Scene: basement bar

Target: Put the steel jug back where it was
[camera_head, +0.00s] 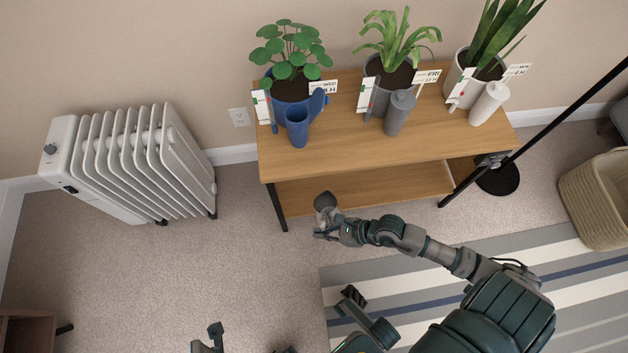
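Three potted plants stand on the wooden table, with a blue vessel (297,126), a grey one (399,112) and a white one (489,103) before them. A white radiator (130,165) is left, a black pole (540,132) and woven basket (598,200) right. Carpet between is clear.

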